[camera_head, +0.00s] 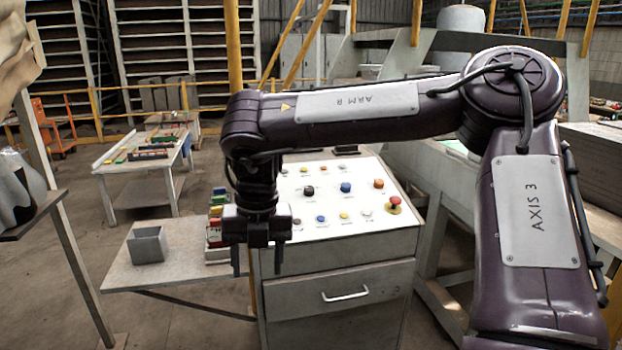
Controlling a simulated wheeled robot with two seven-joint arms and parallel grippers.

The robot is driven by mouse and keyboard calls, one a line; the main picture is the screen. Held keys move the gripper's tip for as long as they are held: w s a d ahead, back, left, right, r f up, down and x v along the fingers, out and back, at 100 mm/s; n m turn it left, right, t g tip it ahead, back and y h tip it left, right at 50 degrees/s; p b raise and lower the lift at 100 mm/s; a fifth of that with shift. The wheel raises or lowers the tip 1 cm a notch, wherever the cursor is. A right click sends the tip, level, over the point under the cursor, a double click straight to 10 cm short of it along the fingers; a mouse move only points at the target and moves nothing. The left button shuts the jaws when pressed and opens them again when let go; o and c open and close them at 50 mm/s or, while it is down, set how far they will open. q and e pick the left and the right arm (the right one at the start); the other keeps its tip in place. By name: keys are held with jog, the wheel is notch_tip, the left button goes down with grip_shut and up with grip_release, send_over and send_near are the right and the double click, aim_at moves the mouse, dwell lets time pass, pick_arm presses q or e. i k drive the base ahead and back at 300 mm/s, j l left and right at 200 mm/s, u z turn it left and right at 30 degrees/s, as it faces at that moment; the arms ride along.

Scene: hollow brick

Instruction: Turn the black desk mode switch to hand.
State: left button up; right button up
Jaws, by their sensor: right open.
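The control desk (365,231) is a pale cabinet with a sloping top that carries several coloured buttons and knobs. A black knob (308,191), the only black one I can make out, sits on the left half of this panel. Its pointer and any labels are too small to read. My right gripper (257,262) points down at the desk's front left edge, nearer to me than the knob and to its left. Its two fingers are apart with nothing seen between them. The gripper and wrist hide the panel's left edge. My left gripper is not in view.
A red mushroom button (394,202) stands at the panel's right edge, with blue (346,187) and orange (378,184) knobs nearby. A drawer handle (345,294) juts from the desk front.

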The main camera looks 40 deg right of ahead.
aim_at(309, 190)
jog(key=i+l, duration=0.15)
jog(key=l, duration=0.2)
jog(key=i+l, duration=0.2)
jog(key=l, duration=0.15)
jog(key=i+l, duration=0.15)
jog(key=l, duration=0.2)
jog(key=i+l, duration=0.2)
jog(key=l, duration=0.15)
jog(key=i+l, duration=0.15)
jog(key=l, duration=0.2)
jog(key=i+l, duration=0.15)
jog(key=l, duration=0.2)
